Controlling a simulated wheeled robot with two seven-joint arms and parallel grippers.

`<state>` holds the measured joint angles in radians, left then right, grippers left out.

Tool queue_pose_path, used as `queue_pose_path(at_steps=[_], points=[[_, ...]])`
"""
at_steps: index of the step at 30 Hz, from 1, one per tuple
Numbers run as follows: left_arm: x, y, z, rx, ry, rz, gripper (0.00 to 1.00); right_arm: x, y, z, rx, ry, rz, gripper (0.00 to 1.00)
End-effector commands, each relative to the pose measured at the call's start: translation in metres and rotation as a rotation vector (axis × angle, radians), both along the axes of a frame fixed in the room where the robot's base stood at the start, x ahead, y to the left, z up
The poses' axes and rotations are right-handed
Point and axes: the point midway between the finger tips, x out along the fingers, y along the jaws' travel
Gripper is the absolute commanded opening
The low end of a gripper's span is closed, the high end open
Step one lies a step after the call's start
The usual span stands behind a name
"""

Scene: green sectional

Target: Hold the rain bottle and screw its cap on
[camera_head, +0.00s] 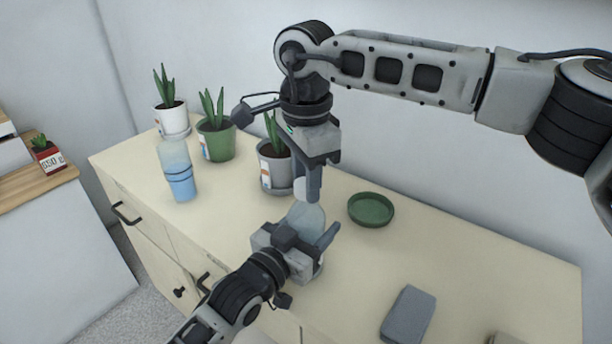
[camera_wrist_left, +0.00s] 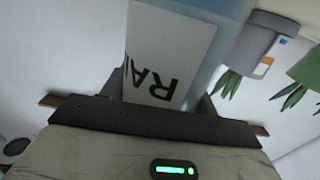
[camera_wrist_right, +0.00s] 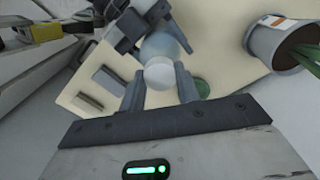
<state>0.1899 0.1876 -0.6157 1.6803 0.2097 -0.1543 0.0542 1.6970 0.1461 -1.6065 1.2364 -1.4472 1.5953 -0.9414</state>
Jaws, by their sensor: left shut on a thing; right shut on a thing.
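The rain bottle (camera_head: 306,215) is translucent pale blue and stands near the front of the cream cabinet top. Its white label with the letters "RA" (camera_wrist_left: 160,85) shows in the left wrist view. My left gripper (camera_head: 302,240) is shut around the bottle's body from the front. The white cap (camera_wrist_right: 158,74) is between the fingers of my right gripper (camera_wrist_right: 159,88), which is shut on it from above. In the head view, the cap (camera_head: 299,188) is at the bottle's top, partly behind a finger. I cannot tell whether it touches or sits on the neck.
Several potted plants, including a green pot (camera_head: 216,143) and a grey pot (camera_head: 272,168), stand along the back. A second blue bottle (camera_head: 181,183) stands at left. A green saucer (camera_head: 371,209) and a grey block (camera_head: 408,315) lie to the right, with bare cabinet top (camera_head: 470,250) between.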

Motion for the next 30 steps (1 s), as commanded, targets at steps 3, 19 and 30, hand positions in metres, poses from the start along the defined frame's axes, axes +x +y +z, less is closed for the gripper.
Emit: queue_pose_path(at_steps=[3, 19, 30], points=[[-0.0001, 0.0000, -0.0005, 0.000, 0.001, 0.000, 0.00, -0.0001, 0.0000, -0.0004, 0.000, 0.001, -0.238, 0.05], [0.0000, 0.0000, -0.0005, 0.000, 0.001, 0.000, 0.00, -0.0002, -0.0001, -0.0011, -0.001, 0.001, -1.488, 0.05], [0.0000, 0.0000, -0.0005, 0.000, 0.001, 0.000, 0.00, -0.0001, 0.0000, -0.0010, 0.000, 0.001, -1.471, 0.57]])
